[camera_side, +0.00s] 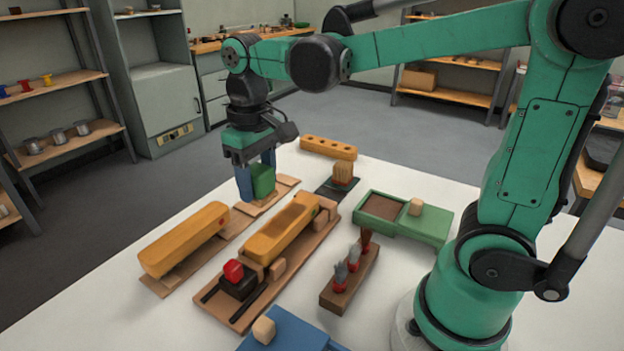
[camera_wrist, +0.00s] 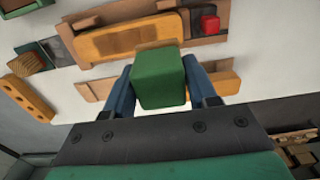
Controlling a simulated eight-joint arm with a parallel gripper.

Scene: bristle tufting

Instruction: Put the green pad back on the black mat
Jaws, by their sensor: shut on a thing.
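The green pad (camera_side: 264,180) is a block held between the blue fingers of my gripper (camera_side: 257,184). It also fills the gap between the fingers in the wrist view (camera_wrist: 159,82). My gripper is shut on it, above or at a light wooden board (camera_side: 284,184); I cannot tell if the pad touches the board. The black mat (camera_side: 326,187) lies to the right of the pad in the side view, with a bristled wooden block (camera_side: 343,173) on or beside it. In the wrist view the dark mat (camera_wrist: 58,51) is at the upper left.
A yellow holed bar (camera_side: 328,148) lies behind. Yellow wooden bodies (camera_side: 184,240) and (camera_side: 284,228) rest on boards in front. A red-topped clamp (camera_side: 234,271), a brush rack (camera_side: 350,280), and a green box (camera_side: 425,222) stand nearer. White table shows between them.

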